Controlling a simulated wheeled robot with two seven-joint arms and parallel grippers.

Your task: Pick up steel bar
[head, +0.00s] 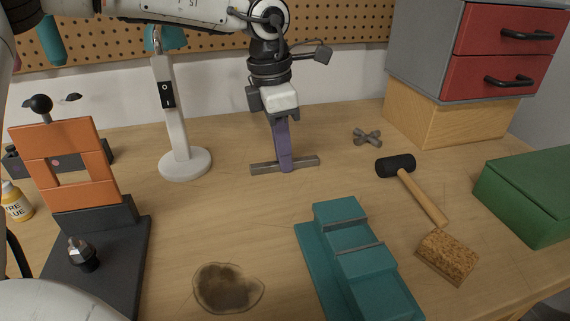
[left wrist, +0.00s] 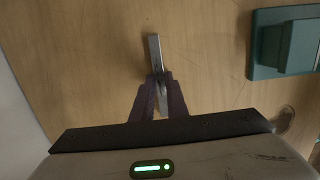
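The steel bar (head: 300,163) is a flat grey bar lying on the wooden table near the middle of the head view. In the left wrist view the bar (left wrist: 154,50) runs lengthwise between the fingers and sticks out beyond them. My left gripper (head: 286,166) points down onto the middle of the bar, its purple fingers covering that part. In the left wrist view the fingers (left wrist: 159,82) sit close on both sides of the bar, with no clear gap. The bar appears to be at table level. My right gripper is not in view.
A teal stepped block (head: 350,238) stands in front. A white stand (head: 174,110) and an orange fixture (head: 75,140) are left. A mallet (head: 420,190), cork block (head: 447,256), grey cross piece (head: 367,138) and green box (head: 530,190) are right. A pegboard (head: 350,20) is behind.

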